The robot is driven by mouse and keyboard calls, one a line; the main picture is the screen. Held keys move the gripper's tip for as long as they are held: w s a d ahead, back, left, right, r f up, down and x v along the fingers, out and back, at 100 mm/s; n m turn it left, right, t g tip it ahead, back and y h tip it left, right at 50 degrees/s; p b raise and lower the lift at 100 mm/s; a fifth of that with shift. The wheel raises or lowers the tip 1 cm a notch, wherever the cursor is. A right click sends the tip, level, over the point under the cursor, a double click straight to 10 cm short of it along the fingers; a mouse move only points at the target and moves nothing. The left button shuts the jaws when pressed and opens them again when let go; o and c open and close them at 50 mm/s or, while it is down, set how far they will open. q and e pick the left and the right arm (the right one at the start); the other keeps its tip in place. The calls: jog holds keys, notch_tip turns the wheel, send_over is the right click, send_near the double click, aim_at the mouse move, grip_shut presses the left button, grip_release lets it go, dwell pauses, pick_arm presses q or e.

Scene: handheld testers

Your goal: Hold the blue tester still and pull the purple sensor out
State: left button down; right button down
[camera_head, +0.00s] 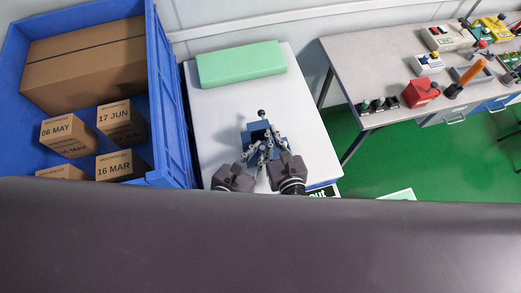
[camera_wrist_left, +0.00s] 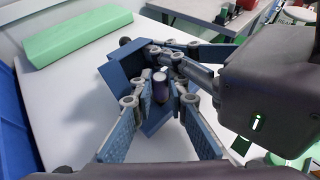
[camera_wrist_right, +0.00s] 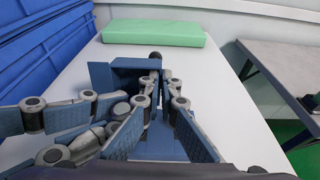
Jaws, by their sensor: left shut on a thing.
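The blue tester (camera_head: 262,130) stands near the front of the white table, with a dark knob at its far end. It shows in the left wrist view (camera_wrist_left: 120,66) and right wrist view (camera_wrist_right: 130,75). The purple sensor (camera_wrist_left: 160,90), a short dark cylinder with a grey top, is upright at the tester. My left gripper (camera_head: 251,152) has its fingers on both sides of the sensor and appears shut on it. My right gripper (camera_head: 274,147) has its fingertips close at the tester's right side; the fingers hide whether they grip it.
A green block (camera_head: 240,64) lies at the back of the white table (camera_head: 215,115). A blue crate (camera_head: 172,110) with cartons stands left. A grey bench (camera_head: 350,60) with several devices stands right, across a floor gap. My two grippers are very close together.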

jog(key=shift+s+d+f, duration=0.1)
jog(key=shift+s+f, duration=0.15)
jog(key=shift+f, duration=0.2)
jog(key=shift+s+d+f, duration=0.1)
jog(key=shift+s+f, duration=0.1)
jog(key=shift+f, duration=0.2)
jog(key=c, duration=2.1)
grip_release()
jog(key=shift+a, duration=0.2)
jog(key=v, duration=0.3)
jog(key=r+v, duration=0.1)
jog(key=v, duration=0.3)
jog(key=shift+d+r, duration=0.1)
jog(key=shift+d, duration=0.15)
jog(key=shift+w+d+r, duration=0.1)
jog(key=shift+d+r, duration=0.05)
jog(key=shift+r, duration=0.3)
jog(key=shift+w+r, duration=0.1)
jog(key=shift+r, duration=0.05)
